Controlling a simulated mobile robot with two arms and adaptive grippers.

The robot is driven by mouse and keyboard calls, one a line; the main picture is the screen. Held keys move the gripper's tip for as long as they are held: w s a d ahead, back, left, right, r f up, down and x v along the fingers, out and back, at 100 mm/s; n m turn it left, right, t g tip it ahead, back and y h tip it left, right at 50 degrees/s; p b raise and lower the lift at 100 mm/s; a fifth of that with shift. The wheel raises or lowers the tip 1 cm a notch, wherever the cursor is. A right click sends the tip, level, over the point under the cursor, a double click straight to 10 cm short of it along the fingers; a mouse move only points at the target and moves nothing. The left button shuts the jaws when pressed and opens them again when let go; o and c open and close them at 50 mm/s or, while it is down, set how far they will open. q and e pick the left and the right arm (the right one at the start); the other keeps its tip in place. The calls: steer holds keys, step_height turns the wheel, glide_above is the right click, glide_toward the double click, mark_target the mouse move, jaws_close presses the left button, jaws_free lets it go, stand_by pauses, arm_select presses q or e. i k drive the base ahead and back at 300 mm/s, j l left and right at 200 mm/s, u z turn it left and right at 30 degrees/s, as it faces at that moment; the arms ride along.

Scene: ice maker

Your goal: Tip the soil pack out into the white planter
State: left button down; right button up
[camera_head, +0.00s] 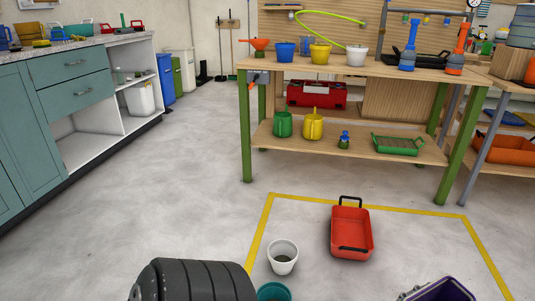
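A white pot (282,257), which looks like the white planter, stands upright on the floor inside the yellow-taped area. Its inside looks grey and I cannot tell whether it holds anything. A smaller white pot (356,56) stands on the wooden workbench. I cannot make out a soil pack for certain. A dark purple object (440,291) is cut off at the bottom right edge, and I cannot tell what it is. Neither of my grippers shows in the head view.
A red tray (351,232) with black handles lies right of the white pot. A teal pot (273,292) is just in front, cut off. A black ribbed part, likely mine, fills the bottom left. The workbench (400,72) stands behind. Floor at the left is clear.

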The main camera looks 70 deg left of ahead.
mark_target(283, 254)
steer(key=j, duration=0.75)
steer(key=k+j+u, duration=0.15)
steer(key=j, duration=0.6)
